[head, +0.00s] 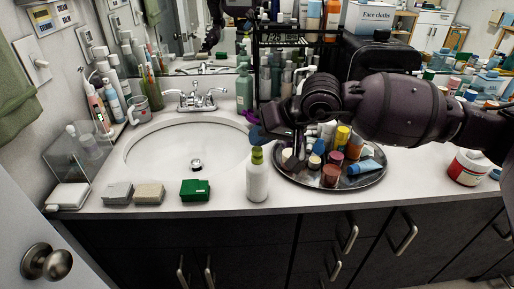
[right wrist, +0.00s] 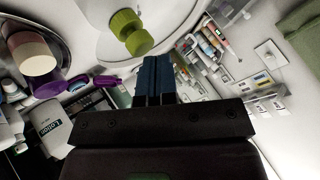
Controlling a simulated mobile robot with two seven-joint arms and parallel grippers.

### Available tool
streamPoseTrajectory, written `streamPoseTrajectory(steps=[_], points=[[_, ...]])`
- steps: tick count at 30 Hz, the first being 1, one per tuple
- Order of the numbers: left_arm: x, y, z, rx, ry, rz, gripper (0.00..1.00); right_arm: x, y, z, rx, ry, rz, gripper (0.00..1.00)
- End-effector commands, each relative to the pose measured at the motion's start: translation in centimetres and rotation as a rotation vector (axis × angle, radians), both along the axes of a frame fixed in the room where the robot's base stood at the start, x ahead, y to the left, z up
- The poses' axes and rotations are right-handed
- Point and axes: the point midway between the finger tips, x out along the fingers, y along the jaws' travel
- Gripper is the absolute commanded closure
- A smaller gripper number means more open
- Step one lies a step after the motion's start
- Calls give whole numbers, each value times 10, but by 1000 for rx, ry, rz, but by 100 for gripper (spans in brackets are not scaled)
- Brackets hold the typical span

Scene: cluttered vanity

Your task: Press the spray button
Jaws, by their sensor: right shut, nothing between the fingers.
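The spray bottle (head: 257,182) stands upright near the counter's front edge, right of the sink. It has a white body and a yellow-green top (head: 257,157). The green top (right wrist: 127,28) also shows in the right wrist view, just beyond the fingertips. My right gripper (head: 257,136) is shut and empty, its blue fingertips directly above or just behind the bottle's top. I cannot tell whether they touch it. The shut fingers (right wrist: 154,72) also show in the right wrist view. My left gripper is not in view.
A round tray (head: 357,187) crowded with small bottles and tubes sits right of the bottle, under my right arm. A green box (head: 195,190) lies to the left, beside two paler blocks. The sink (head: 160,153) is behind left. The counter just around the bottle is clear.

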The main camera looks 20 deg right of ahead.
Motion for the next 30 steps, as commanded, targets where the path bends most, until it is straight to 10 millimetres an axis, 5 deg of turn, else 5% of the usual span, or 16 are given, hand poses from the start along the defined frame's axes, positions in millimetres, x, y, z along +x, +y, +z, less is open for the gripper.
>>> streamPoseTrajectory(steps=[30], points=[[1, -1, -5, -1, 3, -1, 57, 0, 0, -9, -1, 1, -1, 100]])
